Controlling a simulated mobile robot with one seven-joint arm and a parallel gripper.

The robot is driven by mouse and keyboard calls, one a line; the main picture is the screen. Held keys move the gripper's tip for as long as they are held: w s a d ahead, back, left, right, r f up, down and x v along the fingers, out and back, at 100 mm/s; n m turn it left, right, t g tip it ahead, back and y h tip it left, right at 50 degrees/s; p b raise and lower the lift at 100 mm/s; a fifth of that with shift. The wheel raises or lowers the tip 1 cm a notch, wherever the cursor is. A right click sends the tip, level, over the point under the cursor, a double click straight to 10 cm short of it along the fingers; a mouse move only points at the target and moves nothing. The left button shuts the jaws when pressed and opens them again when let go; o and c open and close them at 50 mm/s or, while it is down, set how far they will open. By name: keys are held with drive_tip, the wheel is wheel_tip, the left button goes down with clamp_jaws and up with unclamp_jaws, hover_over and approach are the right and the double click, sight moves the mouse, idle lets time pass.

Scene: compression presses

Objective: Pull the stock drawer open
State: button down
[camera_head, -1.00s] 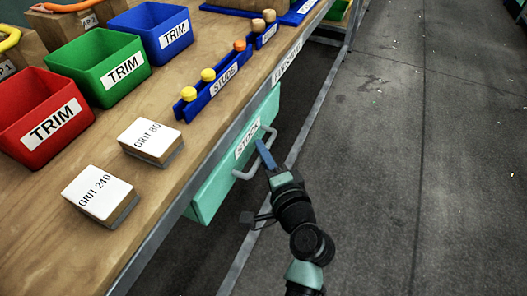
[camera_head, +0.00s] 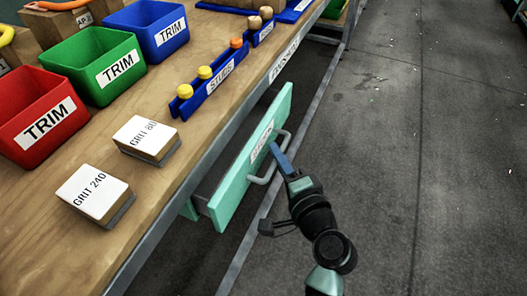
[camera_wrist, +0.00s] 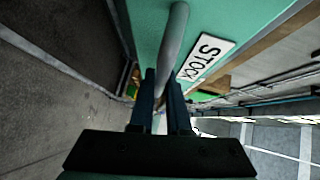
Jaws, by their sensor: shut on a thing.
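The stock drawer (camera_head: 240,185) is a teal-green drawer under the front edge of the workbench, with a white STOCK label. Its front stands out from the bench, so it is partly open. A grey bar handle (camera_head: 272,168) is fixed to its front. My gripper (camera_head: 279,158) is shut on the handle. In the wrist view the two dark fingers (camera_wrist: 169,90) close around the handle (camera_wrist: 174,40), with the STOCK label (camera_wrist: 205,57) to the right. The inside of the drawer is mostly hidden behind its front.
On the bench (camera_head: 200,120) stand red (camera_head: 22,135), green (camera_head: 75,80) and blue (camera_head: 180,52) TRIM bins, a blue STUDS rack (camera_head: 215,85), and GRIT 240 (camera_head: 92,192) and GRIT 80 (camera_head: 145,137) blocks. The grey floor (camera_head: 440,180) to the right is clear.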

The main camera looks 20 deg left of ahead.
drive_tip(key=d+b, duration=0.1)
drive_tip(key=d, duration=2)
drive_tip(key=shift+s+d+b, duration=0.2)
drive_tip(key=shift+s+b, duration=0.2)
drive_tip(key=c, duration=0.9)
unclamp_jaws()
drive_tip(key=p+v, duration=0.2)
drive_tip(key=v, duration=1.1)
drive_tip(key=shift+a+p, duration=0.15)
drive_tip(key=shift+p, duration=0.15)
